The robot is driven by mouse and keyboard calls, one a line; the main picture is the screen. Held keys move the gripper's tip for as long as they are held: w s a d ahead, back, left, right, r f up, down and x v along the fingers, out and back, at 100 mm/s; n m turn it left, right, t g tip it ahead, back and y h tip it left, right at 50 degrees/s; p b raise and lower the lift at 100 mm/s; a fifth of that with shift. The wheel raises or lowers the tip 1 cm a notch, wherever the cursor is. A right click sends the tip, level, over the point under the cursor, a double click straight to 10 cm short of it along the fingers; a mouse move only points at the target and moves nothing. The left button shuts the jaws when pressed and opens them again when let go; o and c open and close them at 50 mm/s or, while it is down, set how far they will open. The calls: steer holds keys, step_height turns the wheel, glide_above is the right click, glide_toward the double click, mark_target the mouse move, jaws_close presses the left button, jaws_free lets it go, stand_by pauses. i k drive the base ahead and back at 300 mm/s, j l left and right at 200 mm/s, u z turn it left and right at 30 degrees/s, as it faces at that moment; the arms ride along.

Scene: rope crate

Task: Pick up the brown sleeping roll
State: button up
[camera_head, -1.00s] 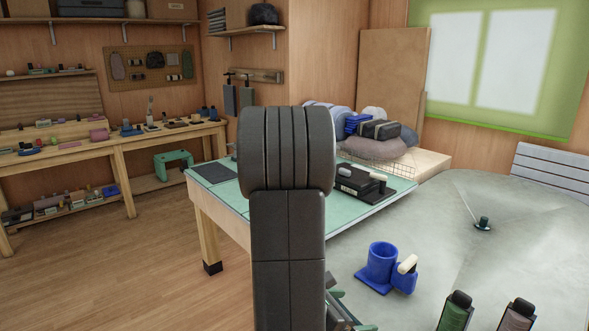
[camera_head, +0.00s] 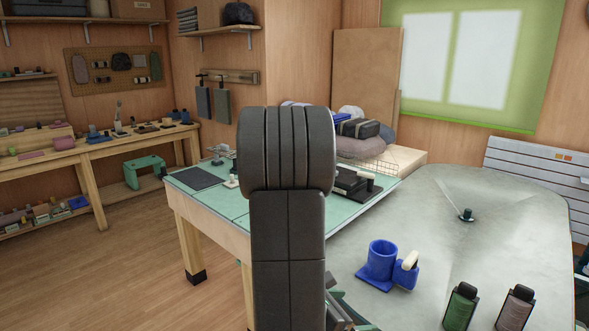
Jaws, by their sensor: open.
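I cannot make out a clearly brown sleeping roll. A pile of soft bundles lies at the back of the green-topped table (camera_head: 215,205), partly behind my arm. It includes a dark bundle (camera_head: 358,128) and a grey-brown rounded bundle (camera_head: 360,148); I cannot tell if either is the roll. My dark arm fills the middle of the view. Angular grey-green parts at the bottom, beside the arm, look like my gripper (camera_head: 347,310), open and mostly hidden. It is well in front of the pile, with nothing seen in it.
A wooden workbench (camera_head: 60,155) lines the left wall. The wooden floor (camera_head: 120,260) between is clear.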

mark_target(518, 304)
steer(key=z, duration=1.4)
